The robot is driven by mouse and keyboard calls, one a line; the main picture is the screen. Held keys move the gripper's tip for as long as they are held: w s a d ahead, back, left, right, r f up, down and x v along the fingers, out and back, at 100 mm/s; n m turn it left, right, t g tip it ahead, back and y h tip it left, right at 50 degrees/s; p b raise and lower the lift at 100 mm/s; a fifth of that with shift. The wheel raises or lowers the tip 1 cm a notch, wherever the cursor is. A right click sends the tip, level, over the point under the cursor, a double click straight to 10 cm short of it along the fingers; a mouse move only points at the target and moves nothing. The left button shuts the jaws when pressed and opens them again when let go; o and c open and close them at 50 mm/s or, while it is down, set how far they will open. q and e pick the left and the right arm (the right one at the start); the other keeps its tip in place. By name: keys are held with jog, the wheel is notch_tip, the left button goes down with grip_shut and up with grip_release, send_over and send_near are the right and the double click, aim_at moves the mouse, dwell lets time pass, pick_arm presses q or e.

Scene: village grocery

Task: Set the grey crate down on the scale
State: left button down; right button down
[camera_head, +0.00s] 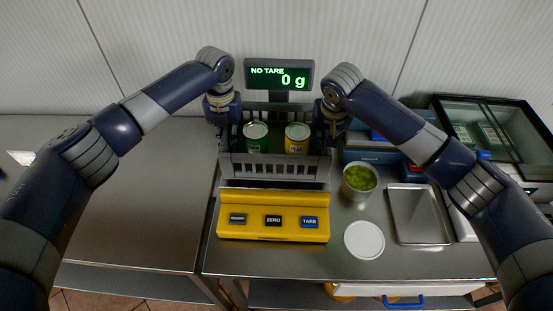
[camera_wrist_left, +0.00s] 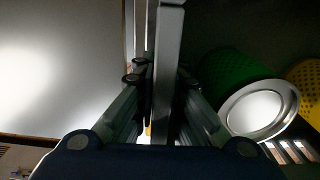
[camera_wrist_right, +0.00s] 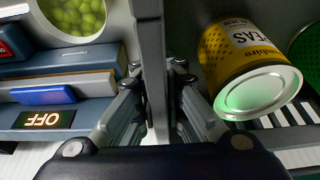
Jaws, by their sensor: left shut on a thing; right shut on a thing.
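The grey crate (camera_head: 276,171) has slatted walls and holds a green can (camera_head: 256,137) and a yellow can (camera_head: 297,138). The yellow scale (camera_head: 273,216) is below and in front of it; the crate hides its platform. The scale's display (camera_head: 279,75) reads "NO TARE 0 g". My left gripper (camera_head: 224,118) is shut on the crate's left wall, seen between its fingers in the left wrist view (camera_wrist_left: 168,70). My right gripper (camera_head: 331,118) is shut on the right wall, which shows in the right wrist view (camera_wrist_right: 150,70). The crate looks level; any gap beneath is hidden.
Right of the scale stand a pot of green items (camera_head: 359,181), a white round disc (camera_head: 364,240) and a metal tray (camera_head: 418,215). Blue-grey boxes (camera_wrist_right: 60,85), one marked OFF, are close to the right gripper. The left counter (camera_head: 140,200) is mostly clear.

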pick_arm(q)
jog(key=shift+a+f+b, duration=0.1)
jog(key=shift+f+b, duration=0.3)
jog(key=shift+f, duration=0.1)
pick_arm(e)
jog(key=shift+f, duration=0.45)
pick_arm(q)
jog(key=c, duration=1.7)
grip_release()
jog(key=shift+s+r, duration=0.1)
pick_arm(e)
jog(key=c, duration=1.7)
grip_release()
jog(key=shift+s, duration=0.15)
jog(key=shift+r, duration=0.1)
pick_arm(q)
jog(key=shift+r, duration=0.1)
notch_tip(320, 180, up, 12)
jog(key=shift+f, duration=0.2)
pick_arm(e)
jog(key=v, duration=1.2)
